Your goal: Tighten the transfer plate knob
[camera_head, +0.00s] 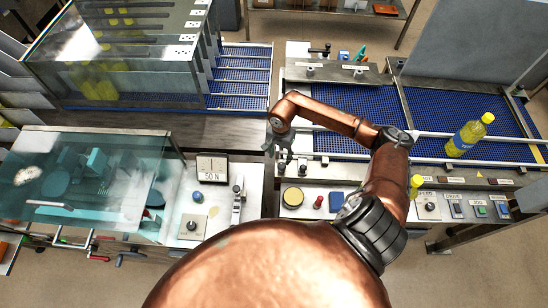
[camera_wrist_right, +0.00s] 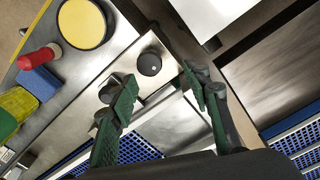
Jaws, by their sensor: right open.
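A round black knob (camera_wrist_right: 149,64) sits on a bare metal plate (camera_wrist_right: 95,85) in the right wrist view. In the head view a dark knob (camera_head: 281,168) shows on the same plate just below my right gripper (camera_head: 279,145). My right gripper is open and empty; its green-padded fingers (camera_wrist_right: 160,96) stand on either side of and short of the knob in the wrist view. A second dark knob (camera_head: 302,168) is beside it, partly behind the left finger in the wrist view. Whether a finger touches anything, I cannot tell. My left gripper is not in view.
A yellow disc (camera_head: 293,197), a red knob (camera_head: 318,202) and a blue block (camera_head: 336,201) lie on the near panel. A glass-covered box (camera_head: 100,175) and a "50 N" gauge (camera_head: 211,167) are at left.

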